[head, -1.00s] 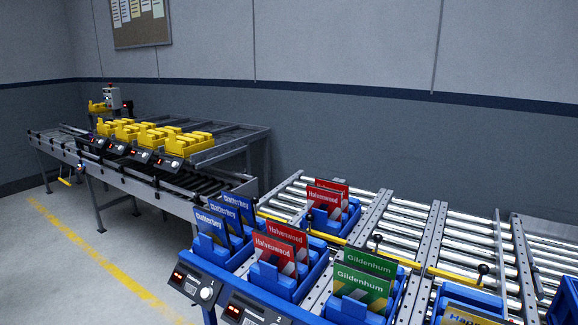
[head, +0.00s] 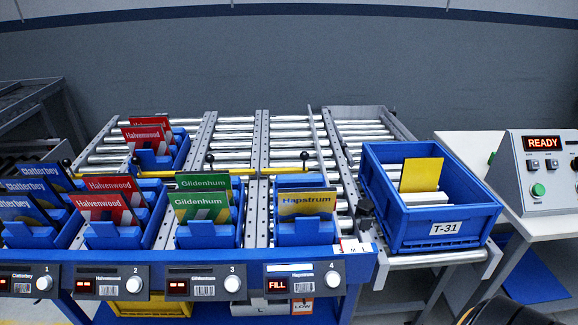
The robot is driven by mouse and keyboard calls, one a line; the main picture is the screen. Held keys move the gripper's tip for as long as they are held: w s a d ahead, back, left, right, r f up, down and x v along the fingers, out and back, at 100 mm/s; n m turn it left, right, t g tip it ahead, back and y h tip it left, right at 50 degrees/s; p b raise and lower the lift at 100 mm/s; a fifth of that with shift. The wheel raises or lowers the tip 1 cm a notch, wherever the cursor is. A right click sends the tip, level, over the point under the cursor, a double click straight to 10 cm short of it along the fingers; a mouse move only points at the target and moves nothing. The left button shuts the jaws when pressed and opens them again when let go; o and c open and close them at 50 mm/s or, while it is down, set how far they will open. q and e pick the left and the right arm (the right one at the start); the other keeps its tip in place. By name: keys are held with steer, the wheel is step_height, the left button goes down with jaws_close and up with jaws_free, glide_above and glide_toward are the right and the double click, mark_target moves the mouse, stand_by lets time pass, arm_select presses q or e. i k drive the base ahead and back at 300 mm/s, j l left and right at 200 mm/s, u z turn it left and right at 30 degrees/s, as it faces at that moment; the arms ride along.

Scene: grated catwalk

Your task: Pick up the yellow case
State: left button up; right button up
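A yellow flat case (head: 421,174) stands upright in the blue tote labelled T-31 (head: 446,226), behind a pale block. Its lower part is hidden by that block. Another yellow case, marked Hapstrum (head: 307,202), stands in a blue bin (head: 304,232) in lane 4, whose display reads FILL. I cannot tell from the picture alone which of the two is the named one. Neither gripper can be made out; a dark rounded shape at the bottom right edge may be part of my arm.
Blue bins to the left hold blue Clatterbey, red Halvenwood (head: 105,208) and green Gildenhum (head: 201,206) cases. A control box reading READY (head: 543,168) stands on the right table. A yellow bin (head: 143,308) sits below the rack. The rear rollers of lanes 3 and 4 are clear.

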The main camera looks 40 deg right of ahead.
mark_target(418, 175)
steer(key=z, duration=2)
steer(key=i+l, duration=0.1)
